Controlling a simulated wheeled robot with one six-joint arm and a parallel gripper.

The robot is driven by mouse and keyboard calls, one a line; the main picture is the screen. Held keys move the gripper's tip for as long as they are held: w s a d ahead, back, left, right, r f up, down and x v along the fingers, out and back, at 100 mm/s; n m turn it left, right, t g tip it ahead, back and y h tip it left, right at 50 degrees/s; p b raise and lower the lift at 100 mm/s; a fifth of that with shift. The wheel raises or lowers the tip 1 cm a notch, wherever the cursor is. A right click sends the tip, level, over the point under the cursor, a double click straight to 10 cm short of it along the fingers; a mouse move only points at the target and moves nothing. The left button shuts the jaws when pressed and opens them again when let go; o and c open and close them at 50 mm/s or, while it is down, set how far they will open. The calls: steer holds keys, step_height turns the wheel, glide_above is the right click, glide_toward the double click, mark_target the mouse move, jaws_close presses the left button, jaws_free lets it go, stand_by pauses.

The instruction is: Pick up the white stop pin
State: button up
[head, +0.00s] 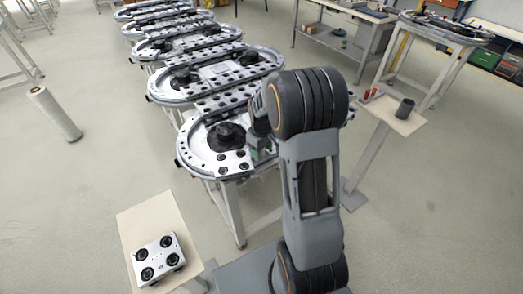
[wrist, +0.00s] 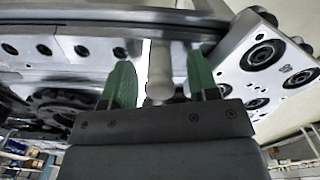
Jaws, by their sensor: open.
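The white stop pin (wrist: 160,72) shows in the wrist view as a pale, rounded cylinder at the edge of the ring track (wrist: 75,50). My gripper (wrist: 160,78) is open, with one green finger on each side of the pin. Gaps show between the pin and both fingers, so neither looks to be touching it. In the head view, my gripper (head: 263,146) is partly hidden behind my arm at the near end of the track (head: 190,150). I cannot make out the pin there.
A plate with black rollers (wrist: 265,55) is close on the right in the wrist view. In the head view, a similar four-roller block (head: 158,258) lies on a low stand. A small side table (head: 395,115) holds a dark cup (head: 405,108).

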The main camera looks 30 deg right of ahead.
steer(key=c, duration=1)
steer(key=shift+r, duration=0.15)
